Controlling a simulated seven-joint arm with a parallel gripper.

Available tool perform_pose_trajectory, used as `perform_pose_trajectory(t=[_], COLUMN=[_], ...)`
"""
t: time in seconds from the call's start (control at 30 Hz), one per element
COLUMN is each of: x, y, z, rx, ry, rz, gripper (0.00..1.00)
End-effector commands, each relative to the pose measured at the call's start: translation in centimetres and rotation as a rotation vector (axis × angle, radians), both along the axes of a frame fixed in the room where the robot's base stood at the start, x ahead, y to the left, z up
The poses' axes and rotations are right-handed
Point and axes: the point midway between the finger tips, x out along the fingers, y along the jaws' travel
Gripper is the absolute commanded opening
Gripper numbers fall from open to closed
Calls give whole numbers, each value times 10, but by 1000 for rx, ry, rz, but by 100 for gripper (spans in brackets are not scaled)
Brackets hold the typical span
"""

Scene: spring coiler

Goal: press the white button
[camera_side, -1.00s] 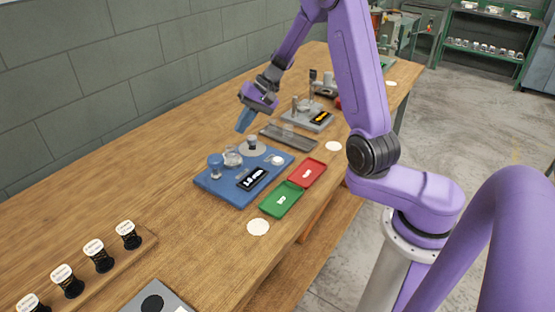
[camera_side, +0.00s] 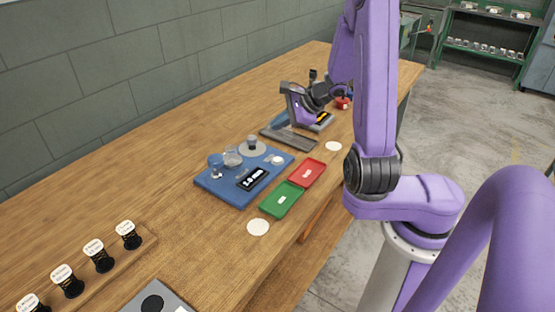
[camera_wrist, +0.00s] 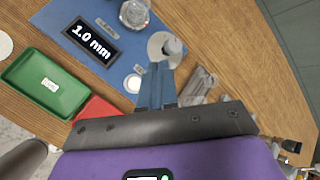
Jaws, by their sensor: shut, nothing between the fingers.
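The white button (camera_wrist: 133,83) is a small round cap on the blue base plate (camera_wrist: 52,13) of the coiler. It also shows in the side view (camera_side: 277,160) near the plate's right corner. A black display (camera_wrist: 90,42) on the plate reads 1.0 mm. My gripper (camera_wrist: 159,68) has its blue fingers shut together with nothing between them. In the wrist view the fingers appear just right of the button, their tips near the grey cylinder on a round disc (camera_wrist: 171,46). In the side view my gripper (camera_side: 277,121) is above and behind the plate, apart from the button.
A green tray (camera_side: 281,200) and a red tray (camera_side: 307,173) lie in front of the plate. A grey channel tray (camera_side: 290,138) and another device lie beyond it. A glass vessel (camera_wrist: 134,13) stands on the plate. Labelled spools (camera_side: 100,256) stand at front left.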

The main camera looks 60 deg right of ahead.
Motion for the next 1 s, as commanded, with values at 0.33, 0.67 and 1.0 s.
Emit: perform_pose_trajectory(t=[0.33,0.67,1.0], x=[-2,-1,-2], y=[-1,0,0], z=[0,-18,-61], rx=[6,10,9], ry=[1,1,3], rz=[-17,-13,-14], gripper=[0,0,0])
